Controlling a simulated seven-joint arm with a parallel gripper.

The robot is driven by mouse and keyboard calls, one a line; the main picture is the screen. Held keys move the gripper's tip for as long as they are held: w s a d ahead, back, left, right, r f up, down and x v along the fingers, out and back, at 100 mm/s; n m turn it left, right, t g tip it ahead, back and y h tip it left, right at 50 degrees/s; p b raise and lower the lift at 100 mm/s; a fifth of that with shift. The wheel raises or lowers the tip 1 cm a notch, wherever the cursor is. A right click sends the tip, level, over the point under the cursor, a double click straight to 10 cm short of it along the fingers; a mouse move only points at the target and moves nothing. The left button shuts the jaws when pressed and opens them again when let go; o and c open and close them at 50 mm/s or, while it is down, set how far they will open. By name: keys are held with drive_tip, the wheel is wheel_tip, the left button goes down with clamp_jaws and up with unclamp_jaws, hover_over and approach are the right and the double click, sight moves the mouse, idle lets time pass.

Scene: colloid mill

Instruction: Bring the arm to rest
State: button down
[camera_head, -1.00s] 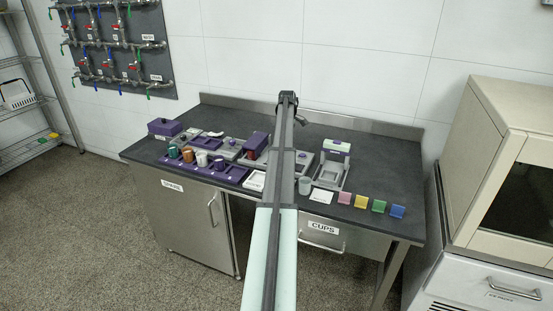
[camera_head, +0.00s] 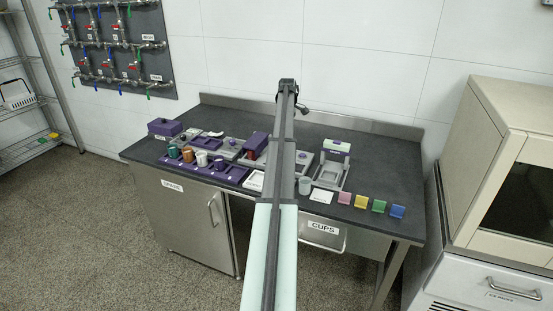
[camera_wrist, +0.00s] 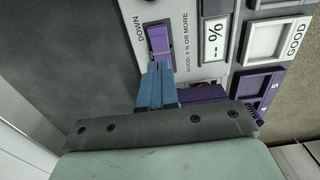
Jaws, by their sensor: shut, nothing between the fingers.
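My arm reaches forward over the middle of the bench (camera_head: 374,177) in the head view, with my gripper (camera_head: 300,108) small and dark at its far end, held above the bench top. In the wrist view, my gripper (camera_wrist: 157,85) shows two blue fingers side by side, shut and empty. Beyond the fingertips lies a grey panel marked "DOWN" with a purple lever (camera_wrist: 159,42). I cannot tell whether the fingertips touch the lever.
A purple rack (camera_head: 205,170) with several coloured cups stands left of my arm. A grey cup (camera_head: 305,186) and a white-topped device (camera_head: 335,147) stand to the right. Several coloured holders (camera_head: 378,206) line the right front. A beige cabinet (camera_head: 500,150) stands at far right.

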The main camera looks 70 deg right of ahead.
idle(0.3)
